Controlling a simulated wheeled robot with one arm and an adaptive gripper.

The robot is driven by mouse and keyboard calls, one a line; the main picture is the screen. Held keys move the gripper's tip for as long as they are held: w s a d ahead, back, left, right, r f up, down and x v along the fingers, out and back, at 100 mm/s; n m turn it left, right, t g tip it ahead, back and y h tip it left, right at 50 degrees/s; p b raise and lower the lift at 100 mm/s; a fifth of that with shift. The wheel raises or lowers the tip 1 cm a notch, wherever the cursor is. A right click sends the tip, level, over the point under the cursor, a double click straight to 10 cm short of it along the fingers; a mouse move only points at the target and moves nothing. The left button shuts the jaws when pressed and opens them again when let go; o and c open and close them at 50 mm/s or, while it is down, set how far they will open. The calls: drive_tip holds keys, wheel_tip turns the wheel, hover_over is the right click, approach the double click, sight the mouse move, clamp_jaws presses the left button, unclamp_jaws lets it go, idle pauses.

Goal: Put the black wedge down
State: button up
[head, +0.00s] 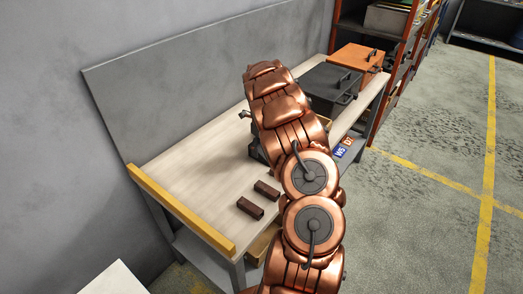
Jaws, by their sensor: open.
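My copper arm rises across the middle of the head view and covers part of the workbench (190,180). My gripper cannot be made out; it seems hidden behind the arm. A dark shape (257,150) shows at the arm's left edge, over the bench. It is mostly covered, and I cannot tell whether it is the black wedge or something else. No other thing in view is clearly the wedge.
Two dark brown blocks (250,208) lie near the bench's front edge. A black toolbox (330,85) and an orange one (357,58) stand at the far end. A yellow strip (180,208) edges the near end. The bench's left part is clear.

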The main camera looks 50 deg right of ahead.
drive_tip(key=shift+f, duration=0.4)
drive_tip(key=shift+c, duration=0.4)
clamp_jaws()
drive_tip(key=shift+r, duration=0.1)
